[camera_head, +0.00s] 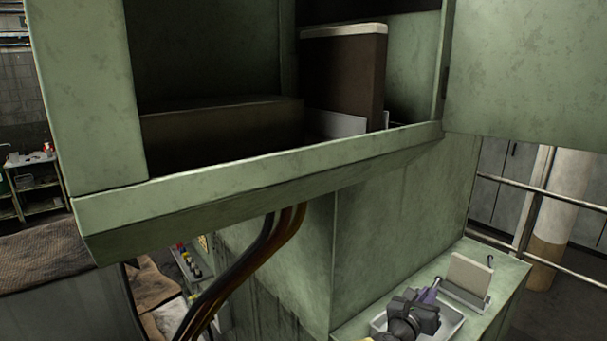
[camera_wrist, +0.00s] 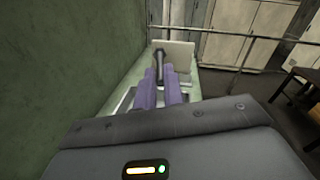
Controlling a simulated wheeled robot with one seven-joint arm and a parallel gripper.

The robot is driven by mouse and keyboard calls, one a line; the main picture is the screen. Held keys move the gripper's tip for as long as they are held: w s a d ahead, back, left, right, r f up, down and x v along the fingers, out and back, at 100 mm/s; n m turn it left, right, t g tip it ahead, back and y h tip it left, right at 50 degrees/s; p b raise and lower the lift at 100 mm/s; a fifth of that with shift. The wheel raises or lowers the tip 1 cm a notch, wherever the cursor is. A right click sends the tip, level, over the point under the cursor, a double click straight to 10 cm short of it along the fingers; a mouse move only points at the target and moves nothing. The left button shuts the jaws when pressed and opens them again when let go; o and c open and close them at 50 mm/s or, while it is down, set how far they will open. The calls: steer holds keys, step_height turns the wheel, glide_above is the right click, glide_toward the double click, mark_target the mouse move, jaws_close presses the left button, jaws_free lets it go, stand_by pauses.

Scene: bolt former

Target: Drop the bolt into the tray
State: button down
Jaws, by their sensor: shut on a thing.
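My gripper (camera_head: 430,294), with purple fingers and a dark body, is over the shallow metal tray (camera_head: 452,327) at the lower right of the head view. In the wrist view my gripper (camera_wrist: 160,78) is shut on a dark bolt (camera_wrist: 159,61), whose head points away from the palm. The bolt's end (camera_head: 437,282) shows small at the fingertips in the head view. The tray (camera_wrist: 126,101) shows partly beside the fingers in the wrist view; the fingers and gripper body hide much of it. I cannot tell whether the bolt touches anything.
A beige plate (camera_head: 470,274) stands in a metal holder behind the tray, with a small dark peg or bolt (camera_head: 490,260) beside it. The green machine wall (camera_head: 400,220) rises to the left. A large open green cabinet (camera_head: 270,180) overhangs, with cables (camera_head: 255,255) below. A railing (camera_head: 550,192) runs at right.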

step_height(320, 180, down, 6)
steer(key=b, duration=0.4)
steer(key=shift+w+b, duration=0.1)
steer(key=shift+b, duration=0.3)
steer(key=shift+a, duration=0.1)
steer(key=c, duration=1.8)
jaws_free()
steer(key=o, duration=0.4)
steer(key=shift+c, duration=0.2)
